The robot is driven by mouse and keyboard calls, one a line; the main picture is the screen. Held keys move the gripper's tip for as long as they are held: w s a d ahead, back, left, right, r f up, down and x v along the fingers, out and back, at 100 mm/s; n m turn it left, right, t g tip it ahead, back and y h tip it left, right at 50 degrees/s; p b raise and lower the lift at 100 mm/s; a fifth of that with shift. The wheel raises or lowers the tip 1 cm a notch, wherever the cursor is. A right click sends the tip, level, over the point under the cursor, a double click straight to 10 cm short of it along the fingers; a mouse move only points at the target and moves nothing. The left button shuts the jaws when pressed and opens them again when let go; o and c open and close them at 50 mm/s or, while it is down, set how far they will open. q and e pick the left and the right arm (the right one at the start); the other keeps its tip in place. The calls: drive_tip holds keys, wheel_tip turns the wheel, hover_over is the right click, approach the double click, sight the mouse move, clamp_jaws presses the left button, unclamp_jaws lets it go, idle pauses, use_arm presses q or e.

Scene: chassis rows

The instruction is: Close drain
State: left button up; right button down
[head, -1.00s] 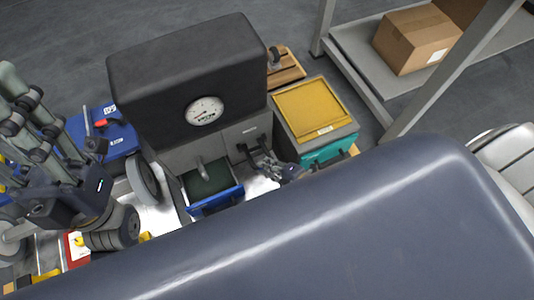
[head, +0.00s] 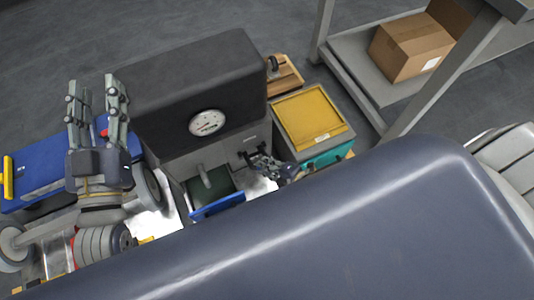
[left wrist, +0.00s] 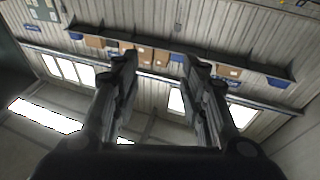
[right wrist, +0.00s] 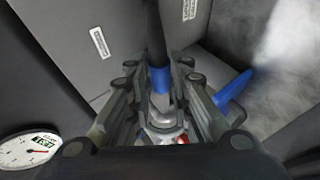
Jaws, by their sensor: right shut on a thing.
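A dark machine (head: 180,85) with a round white gauge (head: 207,122) stands in front of me. A grey spout (head: 205,176) hangs over an open drawer with a blue front (head: 218,207). My right gripper (head: 258,162) is at the machine's lower right front. In the right wrist view its fingers (right wrist: 166,100) are shut around a fitting with a blue collar (right wrist: 160,80) on a dark stem; silver and red parts show below. The fingers hide much of the fitting. I cannot tell whether it is the drain's handle. My left gripper (head: 97,82) is open and empty, fingers up.
A teal case with a yellow lid (head: 313,112) stands right of the machine, near a wooden block (head: 284,75). A blue case (head: 45,182) lies at left. A cardboard box (head: 412,47) sits on a grey shelf. A large dark-blue surface fills the foreground.

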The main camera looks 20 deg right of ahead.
use_arm(q)
drive_tip(key=shift+w+a+f+g, duration=0.15)
drive_tip(key=shift+f+g, duration=0.25)
drive_tip(key=shift+f, duration=0.35)
drive_tip(key=shift+w+f+g, duration=0.1)
drive_tip(key=shift+f+g, duration=0.3)
drive_tip(key=shift+f, duration=0.35)
use_arm(e)
drive_tip(key=shift+w+r, duration=0.75)
drive_tip(key=shift+w, duration=0.1)
drive_tip(key=c, duration=1.5)
unclamp_jaws()
drive_tip(key=shift+r, duration=0.1)
use_arm(q)
drive_tip(key=shift+r, duration=0.1)
use_arm(e)
drive_tip(key=shift+o, duration=0.2)
drive_tip(key=shift+s, duration=0.1)
drive_tip(key=shift+s, duration=0.1)
use_arm(q)
drive_tip(key=shift+s, duration=0.1)
use_arm(e)
drive_tip(key=v, duration=1.2)
drive_tip(key=shift+s+f, duration=0.2)
drive_tip(key=shift+f, duration=0.15)
